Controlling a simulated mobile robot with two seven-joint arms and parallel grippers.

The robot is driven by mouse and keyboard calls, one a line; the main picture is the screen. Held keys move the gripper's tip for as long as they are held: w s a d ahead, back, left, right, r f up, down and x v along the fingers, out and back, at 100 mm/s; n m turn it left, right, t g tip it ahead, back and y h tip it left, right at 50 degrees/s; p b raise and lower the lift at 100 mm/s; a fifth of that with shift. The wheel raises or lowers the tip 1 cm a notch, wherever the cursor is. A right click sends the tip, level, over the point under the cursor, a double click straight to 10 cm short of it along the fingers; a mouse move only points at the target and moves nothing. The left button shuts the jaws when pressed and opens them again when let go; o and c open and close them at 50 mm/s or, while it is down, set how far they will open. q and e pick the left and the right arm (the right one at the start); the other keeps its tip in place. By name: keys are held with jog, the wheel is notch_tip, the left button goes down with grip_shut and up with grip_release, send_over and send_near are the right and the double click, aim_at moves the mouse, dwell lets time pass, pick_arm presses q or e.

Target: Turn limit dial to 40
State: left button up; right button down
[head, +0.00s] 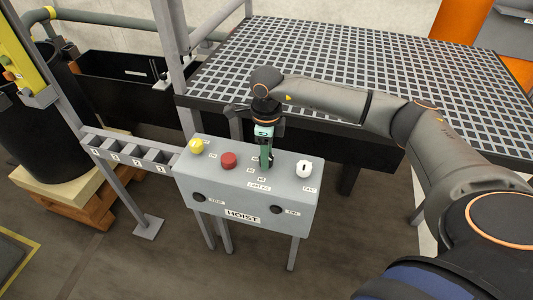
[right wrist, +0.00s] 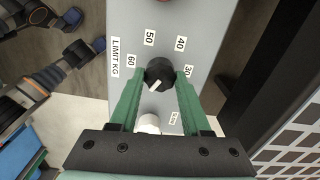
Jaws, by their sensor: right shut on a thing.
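The limit dial (right wrist: 160,73) is a round black knob on the grey hoist control box (head: 190,180). In the right wrist view, number labels 60, 50, 40 and 30 arc around it, beside a "LIMIT KG" label (right wrist: 115,58). The dial's white mark (right wrist: 154,85) points to the lower left in that view, on the side away from the 40 label (right wrist: 181,43). My right gripper (head: 266,166), with green fingers, points down at the box and is shut on the dial, one finger on each side. In the head view the gripper hides the dial. My left gripper is not in view.
The box also carries a yellow button (head: 196,146), a red button (head: 228,160) and a white knob (head: 304,169) close to the gripper. A grated table (head: 350,65) stands behind. A rail with numbered slots (head: 130,153) joins the box on the left.

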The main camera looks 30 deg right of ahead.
dwell(0.3)
jog(key=shift+c, duration=1.9)
grip_release()
notch_tip(320, 180, up, 13)
jog(key=shift+f+b, duration=0.2)
jog(key=shift+b, duration=0.1)
